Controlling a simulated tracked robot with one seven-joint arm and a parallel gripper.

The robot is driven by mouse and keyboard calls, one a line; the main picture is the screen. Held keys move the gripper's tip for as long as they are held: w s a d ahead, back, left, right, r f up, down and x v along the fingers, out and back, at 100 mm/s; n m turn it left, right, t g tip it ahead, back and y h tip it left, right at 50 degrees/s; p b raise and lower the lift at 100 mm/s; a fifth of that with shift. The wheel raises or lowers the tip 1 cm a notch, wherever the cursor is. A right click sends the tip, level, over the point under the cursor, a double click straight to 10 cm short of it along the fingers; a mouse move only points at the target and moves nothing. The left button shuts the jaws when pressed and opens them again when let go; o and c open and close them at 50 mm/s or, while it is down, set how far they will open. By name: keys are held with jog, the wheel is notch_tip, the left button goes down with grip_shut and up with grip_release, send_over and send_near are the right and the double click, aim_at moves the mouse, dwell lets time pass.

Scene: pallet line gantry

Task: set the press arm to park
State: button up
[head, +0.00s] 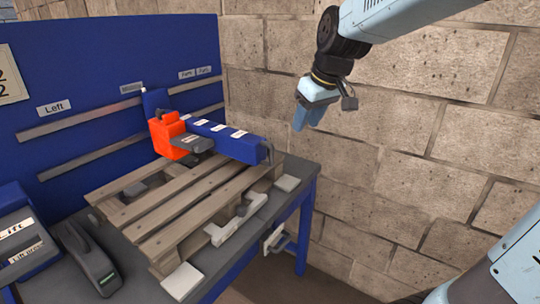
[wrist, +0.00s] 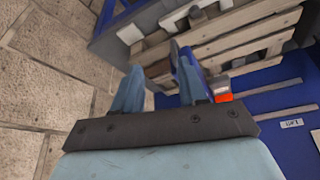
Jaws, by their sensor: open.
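The press arm (head: 225,140) is a blue beam with white labels, joined to an orange block (head: 170,136) at the blue back panel. It reaches out over a wooden pallet, its far end near the pallet's right edge. In the wrist view the orange block (wrist: 224,97) shows just right of the fingers, which hide part of the arm. My gripper (head: 308,114) is open and empty, above and to the right of the arm, apart from it, in front of the block wall. Its two blue fingers (wrist: 160,72) are spread in the wrist view.
The pallet (head: 185,208) lies on a grey bench (head: 225,258). The back panel (head: 110,60) carries rails and small labels, one reading Left (head: 54,107). A dark grey device (head: 90,260) and a blue box (head: 25,245) stand at the left. The stone wall (head: 400,130) bounds the right.

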aim_at(273, 148)
jog(key=shift+n+g, duration=0.3)
jog(key=shift+n, duration=0.6)
jog(key=w+a+f, duration=0.2)
jog(key=f, duration=0.2)
jog(key=w+a+f, duration=0.3)
jog(key=f, duration=0.2)
jog(key=w+a+f, duration=0.3)
jog(key=f, duration=0.2)
jog(key=shift+w+f, duration=0.2)
jog(key=shift+w, duration=0.05)
jog(key=shift+c, duration=0.2)
jog(key=shift+d+y, duration=0.1)
jog(key=shift+y, duration=0.2)
grip_shut()
jog(key=shift+r, duration=0.1)
